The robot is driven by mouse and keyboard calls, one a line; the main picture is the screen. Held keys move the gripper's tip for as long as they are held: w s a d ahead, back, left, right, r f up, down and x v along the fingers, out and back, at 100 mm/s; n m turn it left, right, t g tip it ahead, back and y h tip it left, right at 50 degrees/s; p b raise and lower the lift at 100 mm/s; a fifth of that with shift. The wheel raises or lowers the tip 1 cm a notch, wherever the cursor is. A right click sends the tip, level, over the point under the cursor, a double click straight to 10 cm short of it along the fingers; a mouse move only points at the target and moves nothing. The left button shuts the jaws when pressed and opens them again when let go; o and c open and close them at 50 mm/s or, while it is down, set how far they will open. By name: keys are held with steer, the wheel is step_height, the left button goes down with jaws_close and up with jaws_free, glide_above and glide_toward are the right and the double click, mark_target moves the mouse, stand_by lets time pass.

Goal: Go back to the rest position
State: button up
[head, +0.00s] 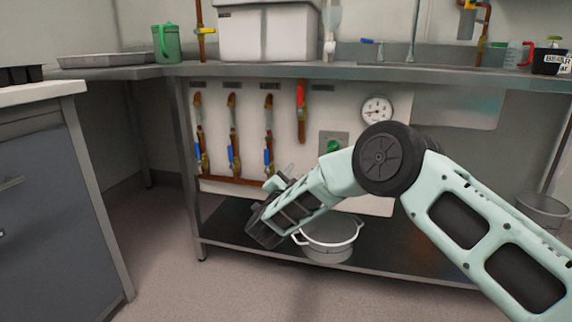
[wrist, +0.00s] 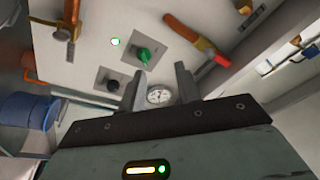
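My arm reaches in from the right in the head view, bent at a dark round joint. My gripper (head: 281,178) is in front of the valve panel, above the lower shelf and left of the green knob (head: 334,146). In the wrist view my gripper (wrist: 162,80) has its two fingers apart with nothing between them. The round gauge (wrist: 159,95) shows in the gap, some way behind the fingers. The green knob (wrist: 143,55) is just beyond the left finger, with a black knob (wrist: 113,84) beside it. I cannot see contact with anything.
The bench top (head: 300,70) runs above the panel. A white pot (head: 329,240) sits on the lower shelf, partly behind my wrist. A grey cabinet (head: 60,190) stands at left; open floor (head: 170,270) lies between.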

steer(key=s+a+r+n+y, duration=0.2)
steer(key=a+r+n+y, duration=0.3)
steer(key=a+r+y, duration=0.15)
steer(key=s+a+r+n+g+y+p, duration=0.1)
steer(key=s+a+n+g+y, duration=0.35)
steer(key=s, duration=0.35)
steer(key=s+a+r+n+g+y+p, duration=0.1)
steer(key=s+a+n+g+y, duration=0.3)
steer(key=s, duration=0.5)
steer(key=s+d+f+n+g+h+p, duration=0.1)
steer(key=s+d+n+g+h, duration=0.15)
steer(key=s+d, duration=0.7)
steer(key=s+d+f+n+g+h, duration=0.15)
steer(key=s+d+n+g, duration=0.35)
steer(key=s, duration=0.7)
steer(key=s+d+f+g+h+p, duration=0.1)
steer(key=s+d+g+h, duration=0.2)
steer(key=s+d, duration=0.65)
step_height(320, 180, up, 38)
steer(key=s+a+p, duration=0.1)
steer(key=p, duration=3.6)
steer(key=shift+s+a+r+p, duration=0.25)
steer(key=shift+s+a+p, duration=0.05)
steer(key=shift+p, duration=0.1)
